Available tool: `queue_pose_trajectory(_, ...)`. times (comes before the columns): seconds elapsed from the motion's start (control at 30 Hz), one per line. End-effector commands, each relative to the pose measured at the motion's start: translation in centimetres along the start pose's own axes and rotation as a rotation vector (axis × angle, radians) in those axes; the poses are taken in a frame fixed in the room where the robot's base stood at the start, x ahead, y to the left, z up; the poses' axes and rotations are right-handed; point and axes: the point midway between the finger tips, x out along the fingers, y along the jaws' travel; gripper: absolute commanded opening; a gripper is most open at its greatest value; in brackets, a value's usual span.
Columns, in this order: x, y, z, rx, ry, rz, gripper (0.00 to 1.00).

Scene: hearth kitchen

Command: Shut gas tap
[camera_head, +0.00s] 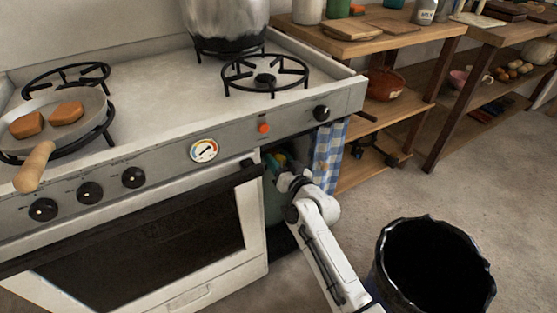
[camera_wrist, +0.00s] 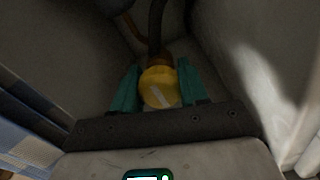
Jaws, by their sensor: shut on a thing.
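The gas tap (camera_wrist: 159,87) is a round yellow knob with a pale slanted bar on its face. It shows in the wrist view at the end of a dark hose, inside a narrow compartment. My gripper (camera_wrist: 158,90) has its two teal fingers on either side of the knob, shut on it. In the head view my gripper (camera_head: 281,162) reaches into the opening at the right of the oven, under the stove's front panel. The tap is mostly hidden there by my arm and the shade.
The white stove (camera_head: 170,85) stands over the opening, with a pan (camera_head: 62,108) whose wooden handle juts forward. A blue checked cloth (camera_head: 329,157) hangs at the opening's right side. A black bin (camera_head: 383,262) stands beside my arm. Wooden shelves (camera_head: 372,172) stand at the right.

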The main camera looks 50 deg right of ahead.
Motion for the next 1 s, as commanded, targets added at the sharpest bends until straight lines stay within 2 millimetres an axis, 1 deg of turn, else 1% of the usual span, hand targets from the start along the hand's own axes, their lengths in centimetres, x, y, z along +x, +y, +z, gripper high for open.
queue_pose_trajectory(0.03, -0.1, 0.0, 0.3, 0.002, -0.005, 0.000, 0.13)
queue_pose_trajectory(0.17, -0.1, 0.0, 0.3, 0.001, -0.006, 0.000, 0.13)
queue_pose_trajectory(0.2, -0.1, 0.0, 0.3, 0.001, -0.006, 0.000, 0.46)
queue_pose_trajectory(0.43, 0.0, 0.0, 0.2, -0.001, -0.004, 0.000, 0.68)
queue_pose_trajectory(0.67, -0.1, 0.0, 0.1, -0.001, -0.002, 0.000, 0.69)
queue_pose_trajectory(0.77, -0.5, 0.0, 0.2, -0.001, -0.003, 0.001, 0.69)
queue_pose_trajectory(0.87, -1.5, 0.1, 0.2, -0.001, -0.003, 0.001, 0.69)
queue_pose_trajectory(1.0, -4.0, 0.1, 0.4, 0.000, -0.005, 0.001, 0.69)
